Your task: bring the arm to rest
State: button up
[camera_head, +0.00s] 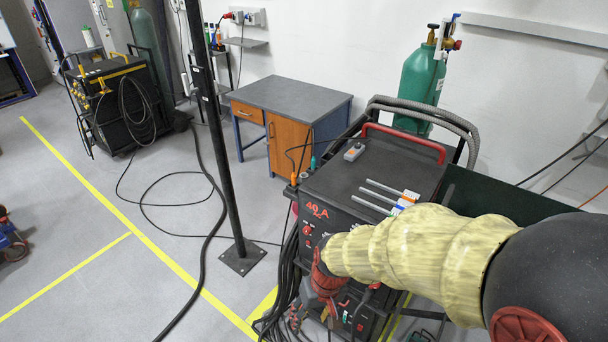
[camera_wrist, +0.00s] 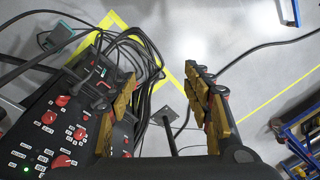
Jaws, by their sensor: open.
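My arm comes in from the right in the head view, its forearm in a pale yellow ribbed sleeve. My gripper (camera_head: 325,278) points down at the front of the black welding machine (camera_head: 345,195). In the wrist view my gripper (camera_wrist: 163,76) shows two yellow-and-black fingers spread wide apart, with nothing between them. Below and between the fingers are floor and cables. The machine's knob panel (camera_wrist: 50,135) lies beside and partly behind the left finger. In the head view part of the machine's front is hidden by my arm.
Black cables (camera_wrist: 115,45) hang and coil at the machine's front. A thin black post (camera_head: 215,130) stands left of it. A green gas cylinder (camera_head: 418,85) stands behind. A grey-topped desk (camera_head: 290,97) is against the wall. Open floor lies left, with yellow lines.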

jog(key=s+d+r+m+t+h+b, duration=0.1)
jog(key=s+d+r, duration=0.3)
jog(key=d+r, duration=0.4)
jog(key=s+d+r+m+t+b, duration=0.2)
jog(key=s+d+r+t+b, duration=0.2)
jog(key=d+r, duration=0.5)
jog(key=shift+s+h, duration=0.4)
jog(key=shift+s, duration=0.4)
jog(key=shift+f, duration=0.1)
jog(key=shift+c, duration=0.4)
